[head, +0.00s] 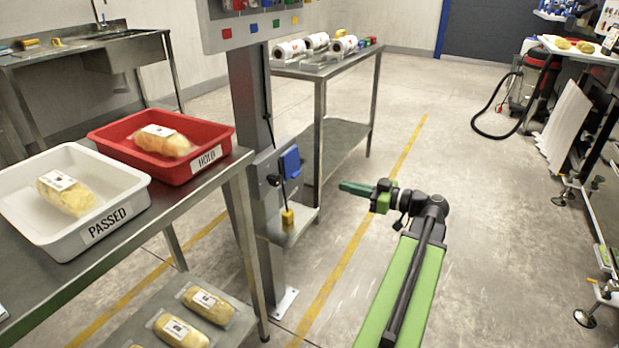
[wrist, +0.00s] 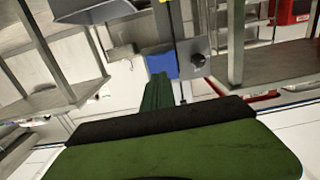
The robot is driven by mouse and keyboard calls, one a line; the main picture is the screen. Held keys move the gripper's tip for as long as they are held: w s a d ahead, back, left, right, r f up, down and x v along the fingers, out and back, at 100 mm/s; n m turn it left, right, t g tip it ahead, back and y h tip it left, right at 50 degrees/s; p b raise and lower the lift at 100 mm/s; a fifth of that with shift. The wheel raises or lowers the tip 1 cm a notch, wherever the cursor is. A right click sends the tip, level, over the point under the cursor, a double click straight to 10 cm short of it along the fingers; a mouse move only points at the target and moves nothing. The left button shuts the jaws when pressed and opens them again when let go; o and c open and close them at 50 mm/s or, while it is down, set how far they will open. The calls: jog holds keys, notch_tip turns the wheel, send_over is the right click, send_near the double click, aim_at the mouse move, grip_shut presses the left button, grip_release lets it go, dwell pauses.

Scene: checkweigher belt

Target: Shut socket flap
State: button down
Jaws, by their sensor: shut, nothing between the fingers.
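The blue socket flap (head: 291,162) is on a grey box on the metal column (head: 251,120), a little below the column's middle. It looks tilted out from the box, but I cannot tell how far open it stands. The socket behind it is not visible. My gripper (head: 342,187) is shut and empty, to the right of the flap and slightly lower, with a gap between them in the head view. In the wrist view the blue flap (wrist: 161,64) shows just beyond the tips of my gripper (wrist: 158,78). Contact cannot be told there.
A black knob (head: 272,180) sits beside the flap, and a dark cable runs to a yellow plug (head: 288,216) on a small ledge. A steel table (head: 225,180) with white and red trays stands left. A steel bench (head: 340,62) stands behind. The floor around my arm is clear.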

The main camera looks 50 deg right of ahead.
aim_at(298, 175)
jog(key=x, duration=1.4)
jog(key=shift+b, duration=0.4)
jog(key=shift+f, duration=0.1)
jog(key=shift+w+a, duration=0.25)
jog(key=shift+w, duration=0.4)
